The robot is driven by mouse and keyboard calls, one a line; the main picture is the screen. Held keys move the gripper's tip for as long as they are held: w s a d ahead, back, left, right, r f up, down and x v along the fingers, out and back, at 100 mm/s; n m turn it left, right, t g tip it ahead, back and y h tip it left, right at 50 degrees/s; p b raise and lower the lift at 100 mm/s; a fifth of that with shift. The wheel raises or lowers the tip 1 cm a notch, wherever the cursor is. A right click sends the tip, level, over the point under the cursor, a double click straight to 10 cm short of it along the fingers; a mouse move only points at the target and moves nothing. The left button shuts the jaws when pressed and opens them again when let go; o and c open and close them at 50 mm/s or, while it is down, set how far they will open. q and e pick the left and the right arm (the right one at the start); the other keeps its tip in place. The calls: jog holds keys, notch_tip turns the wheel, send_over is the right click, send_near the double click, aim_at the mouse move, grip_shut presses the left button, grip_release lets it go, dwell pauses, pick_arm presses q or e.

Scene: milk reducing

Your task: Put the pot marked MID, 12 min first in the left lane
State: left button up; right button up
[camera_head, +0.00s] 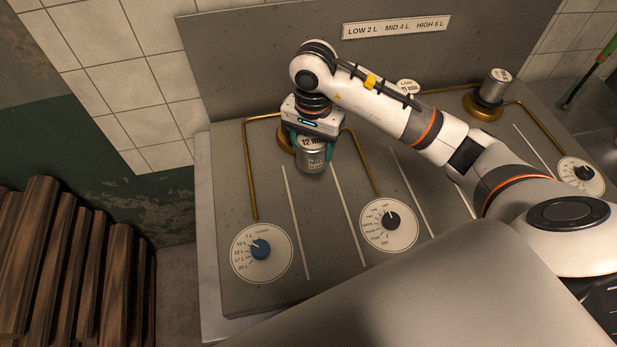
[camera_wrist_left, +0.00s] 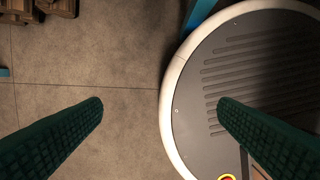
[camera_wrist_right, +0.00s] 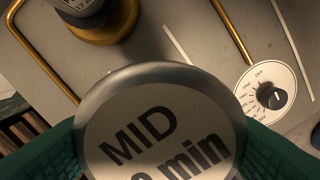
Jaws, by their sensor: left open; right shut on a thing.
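The pot marked MID, 12 min (camera_head: 316,164) is a metal cylinder with black print on its lid and side. My right gripper (camera_head: 311,145) is shut on it, and it looks upright. Its lid (camera_wrist_right: 150,130) fills the lower middle of the right wrist view between the green fingers. In the head view the pot is just beyond the far ends of two white lane lines, the left one (camera_head: 295,222) and the one right of it (camera_head: 350,214). I cannot tell whether it touches the worktop. My left gripper (camera_wrist_left: 160,103) is open and empty above the floor.
A brass burner (camera_head: 285,139) is partly hidden behind my right gripper; in the right wrist view a grey object stands on it. A pot marked LOW (camera_head: 407,86) is behind my arm. Another pot (camera_head: 494,86) stands on the right burner. Dials (camera_head: 260,252) line the front.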

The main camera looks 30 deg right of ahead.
aim_at(313, 163)
jog(key=f, duration=0.4)
jog(key=shift+s+p, duration=0.4)
jog(key=shift+w+f, duration=0.1)
jog(key=shift+f, duration=0.6)
notch_tip(313, 163, down, 3)
jog(key=shift+p, duration=0.45)
jog(key=shift+f, duration=0.1)
jog(key=o, duration=0.7)
jog(key=shift+f, duration=0.15)
jog(key=o, duration=0.4)
pick_arm(q)
jog(key=s, duration=0.1)
jog(key=s+r, duration=0.1)
jog(key=s, duration=0.1)
jog(key=shift+r, duration=0.25)
